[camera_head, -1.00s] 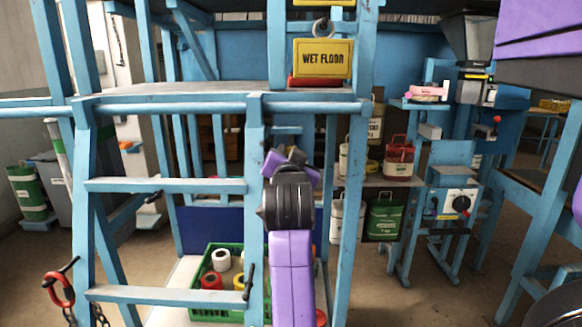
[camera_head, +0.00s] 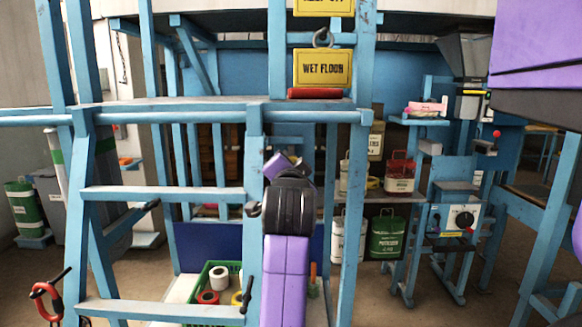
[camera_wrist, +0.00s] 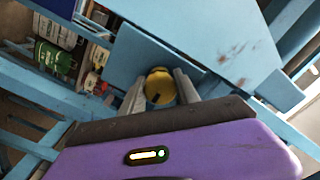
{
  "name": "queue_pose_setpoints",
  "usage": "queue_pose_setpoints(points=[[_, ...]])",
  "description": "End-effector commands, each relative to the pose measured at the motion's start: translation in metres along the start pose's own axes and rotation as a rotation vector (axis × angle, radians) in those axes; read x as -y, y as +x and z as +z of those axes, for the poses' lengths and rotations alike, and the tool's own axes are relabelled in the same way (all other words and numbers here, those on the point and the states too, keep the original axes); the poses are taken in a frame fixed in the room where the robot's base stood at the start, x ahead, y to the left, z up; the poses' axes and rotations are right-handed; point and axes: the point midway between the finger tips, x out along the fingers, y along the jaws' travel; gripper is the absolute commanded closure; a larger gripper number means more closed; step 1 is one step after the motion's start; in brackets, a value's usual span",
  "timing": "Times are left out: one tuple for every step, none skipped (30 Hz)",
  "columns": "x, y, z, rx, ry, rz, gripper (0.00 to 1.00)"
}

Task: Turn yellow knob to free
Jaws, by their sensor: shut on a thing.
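The yellow knob (camera_wrist: 160,85) shows in the wrist view as a round yellow piece with a dark mark at its lower edge. It sits against a blue panel (camera_wrist: 205,40). My gripper (camera_wrist: 159,79) has its two grey fingers on either side of the knob and is shut on it. In the head view my purple and black arm reaches up at the centre and hides the knob and the fingertips. I cannot read any marking for the knob's position.
A blue ladder frame (camera_head: 160,193) stands close on the left. A wet floor sign (camera_head: 322,69) hangs above. A green crate (camera_head: 200,311) sits low behind the ladder. Cans, including a green one (camera_head: 387,238), stand on shelves to the right. A dial machine (camera_head: 462,218) stands further right.

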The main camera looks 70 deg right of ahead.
Motion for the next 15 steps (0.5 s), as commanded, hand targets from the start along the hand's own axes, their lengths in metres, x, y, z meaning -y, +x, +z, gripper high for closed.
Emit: queue_pose_setpoints(points=[[-0.0006,-0.0002,-0.0001,0.0,0.002,0.001,1.0],[-0.0006,-0.0001,-0.0001,0.0,0.002,0.001,1.0],[-0.0006,-0.0001,-0.0001,0.0,0.002,0.001,1.0],[-0.0007,-0.0001,-0.0001,0.0,0.002,0.001,1.0],[-0.0007,-0.0001,-0.0001,0.0,0.002,0.001,0.6],[-0.0006,-0.0001,-0.0002,0.0,0.001,0.001,0.53],[-0.0006,-0.0001,-0.0002,0.0,0.001,0.001,0.47],[-0.0006,-0.0001,-0.0002,0.0,0.001,0.001,0.41],[-0.0006,-0.0001,-0.0002,0.0,0.001,0.001,0.41],[-0.0005,-0.0001,-0.0002,0.0,0.001,0.001,0.41],[-0.0005,-0.0001,-0.0002,0.0,0.001,0.001,0.41],[-0.0004,0.0,-0.0002,0.0,0.001,0.001,0.41],[-0.0004,0.0,-0.0002,0.0,0.0,0.001,0.41],[-0.0004,0.0,-0.0002,0.0,0.0,0.001,0.41],[-0.0003,0.0,-0.0002,0.0,0.0,0.001,0.41]])
